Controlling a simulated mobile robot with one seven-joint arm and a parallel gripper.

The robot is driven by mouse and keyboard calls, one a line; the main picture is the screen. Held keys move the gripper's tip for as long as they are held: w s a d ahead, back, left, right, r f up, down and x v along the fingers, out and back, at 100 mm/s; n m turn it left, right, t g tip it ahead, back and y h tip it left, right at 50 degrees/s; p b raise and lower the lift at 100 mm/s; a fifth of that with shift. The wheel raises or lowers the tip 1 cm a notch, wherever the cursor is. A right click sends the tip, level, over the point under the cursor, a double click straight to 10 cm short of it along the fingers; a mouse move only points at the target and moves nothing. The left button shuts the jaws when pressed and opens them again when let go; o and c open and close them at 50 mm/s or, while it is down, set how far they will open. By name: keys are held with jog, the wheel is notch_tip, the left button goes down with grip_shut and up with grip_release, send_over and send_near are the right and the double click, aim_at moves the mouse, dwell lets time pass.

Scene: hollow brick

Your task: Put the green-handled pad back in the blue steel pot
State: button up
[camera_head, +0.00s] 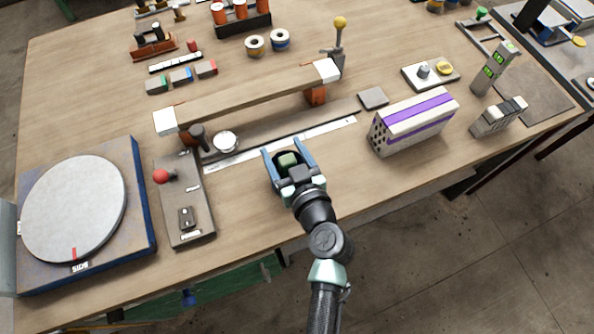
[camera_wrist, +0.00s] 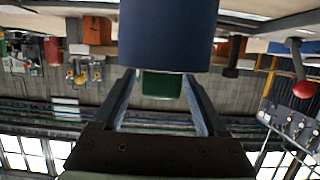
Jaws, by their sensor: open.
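In the wrist view, which is upside down, the blue pot (camera_wrist: 168,35) fills the top middle, close to the camera. The green handle (camera_wrist: 162,84) of the pad shows just beyond its rim, between my fingers, with a gap on each side. In the head view the green handle (camera_head: 288,160) sits in a dark round opening, near the middle of the table front. My gripper (camera_head: 283,148) is open, with a blue finger on either side of it. The pad's underside is hidden, so I cannot tell how deep it sits.
A wooden beam (camera_head: 245,97) on brackets lies behind the gripper. A purple-striped hollow brick (camera_head: 415,120) stands to the right. A grey plate with a red-knobbed lever (camera_head: 162,176) and a round turntable (camera_head: 75,207) are on the left. The table between gripper and brick is clear.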

jog(key=b+v, duration=0.2)
jog(key=v, duration=0.9)
jog(key=w+a+r+t+h, duration=0.1)
jog(key=w+r+t, duration=0.35)
jog(key=r, duration=0.95)
jog(key=w+r+t, duration=0.1)
jog(key=w+r, duration=0.6)
jog(key=r, duration=0.6)
jog(key=s+r+m+t+h, duration=0.1)
jog(key=s+r+t, duration=0.1)
jog(key=r, duration=0.7)
jog(key=s+a+r+m+t+h, duration=0.1)
jog(key=s+r+t, duration=0.2)
jog(key=r, duration=0.7)
jog(key=s+a+r+m+t+h, duration=0.1)
jog(key=s+r+t, duration=0.2)
jog(key=r, duration=0.7)
jog(key=shift+s+m+h, duration=0.3)
jog(key=shift+s, duration=0.65)
jog(key=shift+a+r, duration=0.1)
